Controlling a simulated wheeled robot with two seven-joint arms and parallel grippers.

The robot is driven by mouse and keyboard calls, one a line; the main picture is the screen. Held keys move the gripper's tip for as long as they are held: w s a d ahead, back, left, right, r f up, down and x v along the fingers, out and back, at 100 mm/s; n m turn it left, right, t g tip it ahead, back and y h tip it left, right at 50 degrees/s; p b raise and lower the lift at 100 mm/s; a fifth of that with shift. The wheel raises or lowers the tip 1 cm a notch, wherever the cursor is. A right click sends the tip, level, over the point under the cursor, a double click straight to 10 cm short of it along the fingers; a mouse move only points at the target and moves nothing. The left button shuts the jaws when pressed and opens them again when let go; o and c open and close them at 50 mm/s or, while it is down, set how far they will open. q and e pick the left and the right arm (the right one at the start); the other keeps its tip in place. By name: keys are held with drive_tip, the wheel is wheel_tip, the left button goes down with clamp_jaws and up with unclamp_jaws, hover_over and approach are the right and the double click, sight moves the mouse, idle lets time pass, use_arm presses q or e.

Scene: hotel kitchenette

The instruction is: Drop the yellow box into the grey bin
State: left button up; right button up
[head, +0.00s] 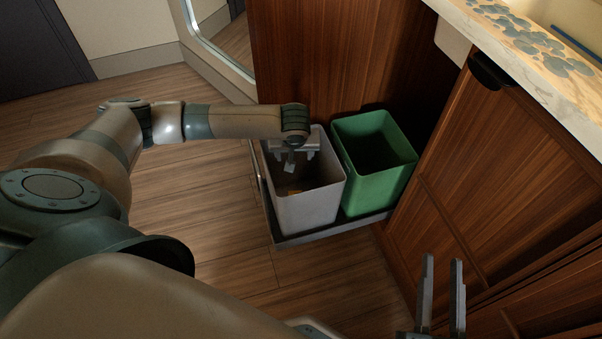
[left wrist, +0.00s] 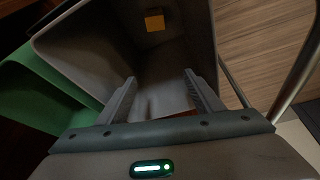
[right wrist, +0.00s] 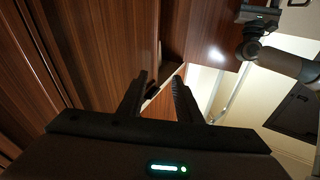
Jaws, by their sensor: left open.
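The grey bin (head: 311,207) stands in a pulled-out drawer, left of the green bin. My left gripper (head: 291,163) is over the grey bin's opening, pointing down into it. In the left wrist view the left gripper (left wrist: 160,77) has its fingers apart with nothing held between them. A small yellow box (left wrist: 154,20) lies inside the grey bin (left wrist: 90,65), apart from the fingers. My right gripper (head: 443,262) is open and empty, near the cabinet front at the lower right.
The green bin (head: 374,160) stands against the grey one on the drawer tray (head: 330,228). A brownish-orange patch (left wrist: 186,114) shows low between the left fingers; I cannot tell what it is. Wooden cabinet fronts and a counter (head: 535,60) bound the right. Floor (head: 215,190) left of the drawer is clear.

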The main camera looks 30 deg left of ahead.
use_arm(q)
drive_tip(key=shift+r, duration=0.1)
drive_tip(key=p+v, duration=0.4)
drive_tip(key=v, duration=1.3)
drive_tip(key=shift+p, duration=0.3)
use_arm(e)
drive_tip(key=s+d+f+g+h, duration=0.1)
drive_tip(key=s+d+f+g, duration=0.1)
drive_tip(key=f+g, duration=0.2)
drive_tip(key=s+d+f+g+h, duration=0.2)
drive_tip(key=f+g, duration=0.3)
drive_tip(key=f, duration=0.5)
drive_tip(key=shift+s+d+f+m+g, duration=0.15)
drive_tip(key=shift+d+f+m+g, duration=0.05)
drive_tip(key=shift+f+m+g, duration=0.15)
use_arm(q)
drive_tip(key=shift+s, duration=0.15)
